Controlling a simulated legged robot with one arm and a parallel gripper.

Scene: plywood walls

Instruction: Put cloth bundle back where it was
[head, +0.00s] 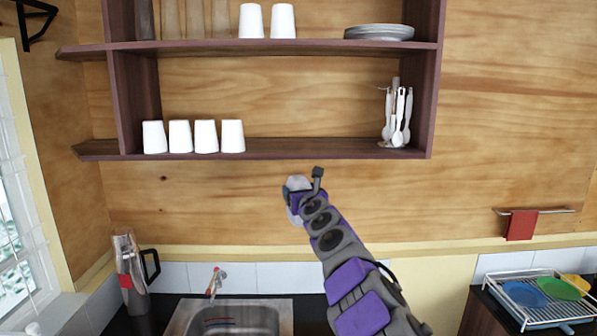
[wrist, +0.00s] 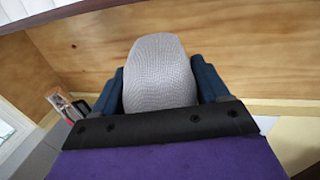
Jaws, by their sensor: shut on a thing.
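The cloth bundle (wrist: 160,75) is grey, woven and rounded. In the wrist view it sits between the two dark blue fingers of my gripper (wrist: 163,88), which is shut on it. In the head view my gripper (head: 299,190) is raised in front of the plywood wall, just below the lower shelf. A pale part of the bundle (head: 297,183) shows at the end of my arm there; the rest is hidden by the gripper.
A dark wooden shelf unit (head: 290,148) holds white cups (head: 194,137), a utensil stand (head: 397,117) and stacked plates (head: 379,32). The lower shelf's middle is clear.

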